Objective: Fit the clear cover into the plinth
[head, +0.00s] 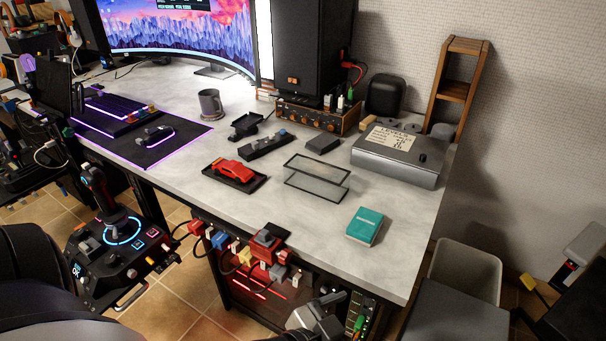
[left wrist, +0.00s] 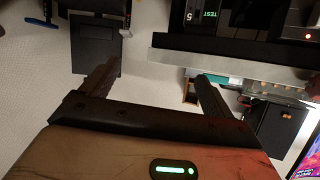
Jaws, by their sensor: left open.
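The clear cover (head: 317,178) is a see-through box with dark edges, resting on the grey desktop near the middle of the head view. The plinth (head: 258,184) is a flat dark base left of it, bearing a red model car (head: 233,171). Cover and plinth stand apart. My left gripper (left wrist: 158,72) shows in the left wrist view with its two fingers spread and nothing between them. Neither cover nor plinth can be made out there.
A teal box (head: 365,226) lies right of the cover, near the front edge. A grey metal case (head: 398,160), a small dark block (head: 322,143) and a mug (head: 210,105) stand farther back. Bare desktop (head: 300,222) lies in front of the cover.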

